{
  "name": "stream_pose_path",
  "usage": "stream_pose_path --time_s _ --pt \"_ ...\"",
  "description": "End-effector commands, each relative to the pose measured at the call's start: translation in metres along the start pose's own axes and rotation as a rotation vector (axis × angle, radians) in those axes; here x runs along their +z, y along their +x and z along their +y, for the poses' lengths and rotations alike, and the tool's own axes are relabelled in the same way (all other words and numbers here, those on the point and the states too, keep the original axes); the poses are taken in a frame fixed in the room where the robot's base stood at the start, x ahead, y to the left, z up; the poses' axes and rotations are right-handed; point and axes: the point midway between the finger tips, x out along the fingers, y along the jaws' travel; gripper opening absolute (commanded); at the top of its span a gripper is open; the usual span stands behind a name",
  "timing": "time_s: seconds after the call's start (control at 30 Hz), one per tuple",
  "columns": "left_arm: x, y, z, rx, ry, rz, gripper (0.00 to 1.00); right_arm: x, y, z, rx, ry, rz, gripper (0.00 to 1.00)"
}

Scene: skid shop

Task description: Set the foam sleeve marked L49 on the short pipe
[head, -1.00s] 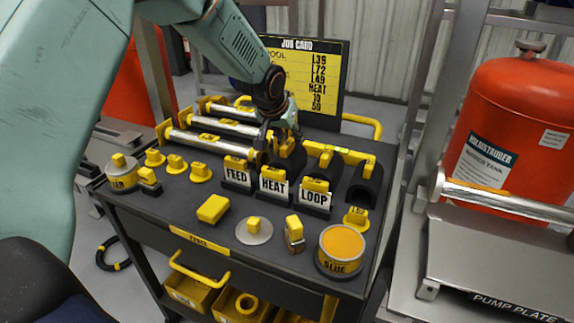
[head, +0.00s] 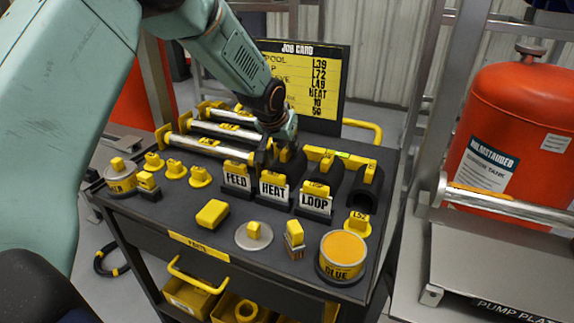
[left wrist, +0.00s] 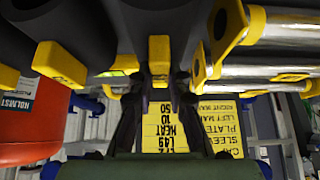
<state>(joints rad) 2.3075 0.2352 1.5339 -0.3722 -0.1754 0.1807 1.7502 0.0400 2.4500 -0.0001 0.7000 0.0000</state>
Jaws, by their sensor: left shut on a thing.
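Several dark foam sleeves with yellow tabs lie side by side on the cart top. The leftmost one (head: 293,163) is under my left gripper (head: 284,147); its marking cannot be read. My left gripper is shut on that sleeve's yellow tab, which shows between the fingers in the left wrist view (left wrist: 158,58). Two more sleeves (head: 334,180) (head: 367,192) lie to its right. A silver pipe (head: 505,203) lies above the pump plate at the right; I cannot tell for sure that it is the short pipe. My right gripper is not in view.
Signs FEED, HEAT and LOOP (head: 314,200) stand in front of the sleeves. Long silver pipes (head: 210,148) lie to the left. A job card (head: 305,85) stands behind, a glue can (head: 342,255) in front. A red tank (head: 515,140) stands behind the plate (head: 500,255).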

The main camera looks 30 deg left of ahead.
Motion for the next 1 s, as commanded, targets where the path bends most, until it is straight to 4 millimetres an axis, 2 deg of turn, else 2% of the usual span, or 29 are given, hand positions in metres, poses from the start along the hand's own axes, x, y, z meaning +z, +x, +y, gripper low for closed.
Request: stream_pose_path --time_s 0.27,1.0 --pt "-0.002 -0.002 0.000 0.000 0.000 0.002 0.00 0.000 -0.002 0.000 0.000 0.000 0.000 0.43" --pt "-0.024 -0.034 0.000 0.000 0.000 0.001 0.00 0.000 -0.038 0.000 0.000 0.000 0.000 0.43"
